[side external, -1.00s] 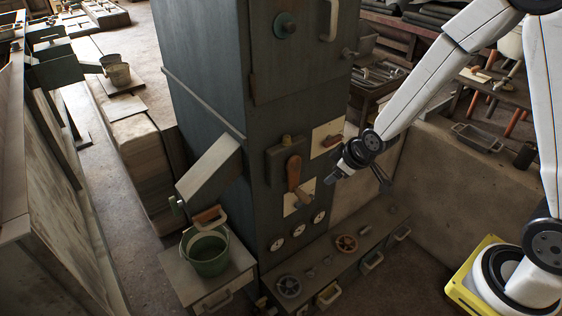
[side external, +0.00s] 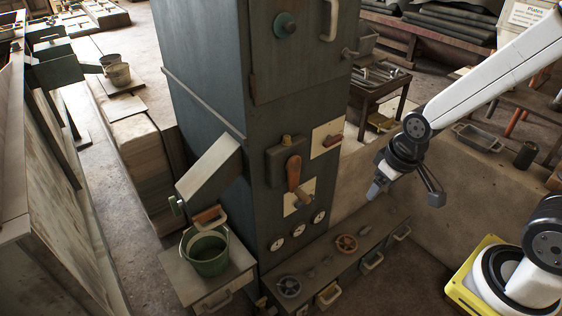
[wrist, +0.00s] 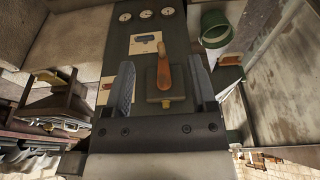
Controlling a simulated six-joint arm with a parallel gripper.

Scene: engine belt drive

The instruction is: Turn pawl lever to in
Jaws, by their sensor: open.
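The cabinet front carries an orange-brown lever (side external: 294,172) on a dark box. Its handle points down in the side view, and it also shows in the wrist view (wrist: 164,72). Another pale plate (side external: 322,133) with a red-brown handle (side external: 333,139) is at upper right. No readable label tells me which is the pawl lever. My gripper (side external: 405,194) is open and empty, to the right of the panel and apart from it. In the wrist view its fingers (wrist: 161,63) frame the orange-brown lever.
Several round gauges (side external: 298,231) sit low on the cabinet. A low bench with handwheels (side external: 346,243) and drawer handles runs along its foot. A green bucket (side external: 207,250) stands at left under a sloping chute (side external: 209,177). Open space lies between my gripper and the panel.

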